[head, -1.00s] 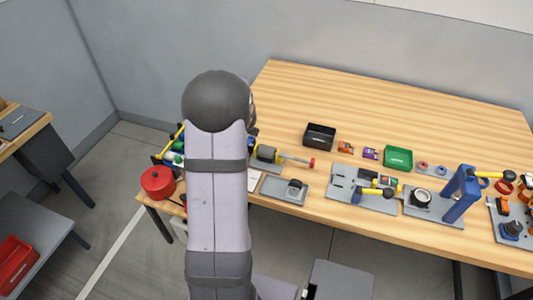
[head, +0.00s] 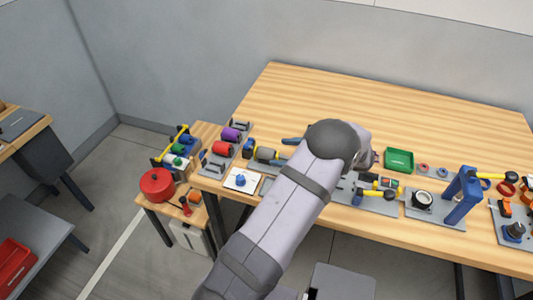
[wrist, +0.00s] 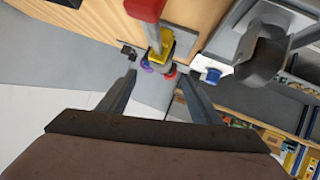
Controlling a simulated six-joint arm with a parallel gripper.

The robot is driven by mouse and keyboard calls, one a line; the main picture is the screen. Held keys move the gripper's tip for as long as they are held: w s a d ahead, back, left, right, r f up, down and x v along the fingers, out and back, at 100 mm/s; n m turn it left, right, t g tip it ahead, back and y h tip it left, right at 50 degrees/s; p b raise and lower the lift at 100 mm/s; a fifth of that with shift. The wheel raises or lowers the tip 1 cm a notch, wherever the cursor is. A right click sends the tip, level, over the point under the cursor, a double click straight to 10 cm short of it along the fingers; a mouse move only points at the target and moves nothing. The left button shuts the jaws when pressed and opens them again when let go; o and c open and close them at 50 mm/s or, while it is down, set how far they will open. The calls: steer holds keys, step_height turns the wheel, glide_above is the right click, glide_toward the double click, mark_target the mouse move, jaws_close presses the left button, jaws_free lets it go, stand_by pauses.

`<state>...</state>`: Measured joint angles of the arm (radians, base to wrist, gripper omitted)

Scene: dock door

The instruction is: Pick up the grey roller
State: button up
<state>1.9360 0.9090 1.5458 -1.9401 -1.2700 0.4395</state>
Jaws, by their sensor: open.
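A short grey cylinder (head: 265,154), which looks like the grey roller, lies on a grey fixture at the left part of the bench in the head view. My forearm hides the fixture's right end. My gripper (wrist: 158,78) shows open in the wrist view, with nothing between its fingers. In the head view the wrist is over the middle of the bench, right of the cylinder, and the fingers are hidden. In the wrist view a red handle and a yellow block (wrist: 160,45) lie beyond the fingers; I cannot make out the roller clearly there.
A purple roller (head: 231,134) and a red roller (head: 222,148) lie on a rack at the bench's left end. A blue knob (head: 240,180) sits on a white plate. A green tray (head: 398,159) and a blue press frame (head: 462,196) stand to the right. The bench's back is clear.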

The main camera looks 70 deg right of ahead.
mark_target(271, 152)
steer(key=shift+f+p+x, duration=0.15)
steer(key=shift+p+x, duration=0.55)
steer(key=shift+x, duration=0.95)
steer(key=shift+f+p+x, duration=0.15)
steer(key=shift+p+x, duration=0.55)
steer(key=shift+x, duration=0.9)
steer(key=shift+s+d, duration=0.1)
steer(key=shift+s, duration=0.05)
steer(key=c, duration=1.3)
steer(key=shift+o, duration=0.2)
